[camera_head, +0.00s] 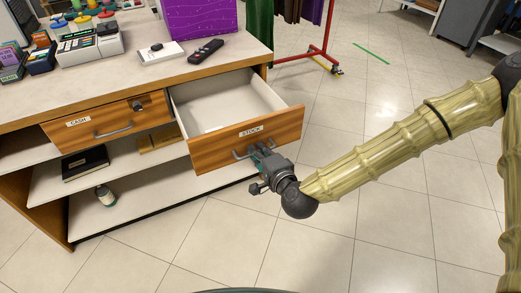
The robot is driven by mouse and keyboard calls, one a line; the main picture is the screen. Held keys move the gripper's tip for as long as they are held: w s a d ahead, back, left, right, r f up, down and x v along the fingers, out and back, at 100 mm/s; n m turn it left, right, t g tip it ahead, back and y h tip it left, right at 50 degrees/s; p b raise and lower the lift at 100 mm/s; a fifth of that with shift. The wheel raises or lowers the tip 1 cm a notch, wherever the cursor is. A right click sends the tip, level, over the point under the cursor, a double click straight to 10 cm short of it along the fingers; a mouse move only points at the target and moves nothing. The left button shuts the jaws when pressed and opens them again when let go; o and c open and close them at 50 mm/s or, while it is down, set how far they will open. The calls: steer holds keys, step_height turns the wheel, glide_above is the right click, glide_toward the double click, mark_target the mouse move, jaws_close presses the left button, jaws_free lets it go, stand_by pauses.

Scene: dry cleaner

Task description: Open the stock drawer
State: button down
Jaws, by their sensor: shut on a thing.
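The stock drawer (232,142) has a wooden front with a white "STOCK" label. It stands pulled well out of the counter, and its pale, empty-looking inside (222,100) shows. My gripper (258,152) is at the front of this drawer, shut on its grey bar handle (240,155). The gripper body hides the right part of the handle, and the exact finger contact is small in the picture.
The counter (140,75) carries card terminals, a remote (206,51) and a purple box (200,17). The cash drawer (105,121) to the left is shut. Lower shelves hold a black book (85,164) and a bottle (105,195). The tiled floor in front is clear.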

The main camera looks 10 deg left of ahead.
steer(key=c, duration=1.5)
jaws_free()
steer(key=shift+c, duration=0.2)
steer(key=v, duration=0.7)
steer(key=shift+s+d, duration=0.2)
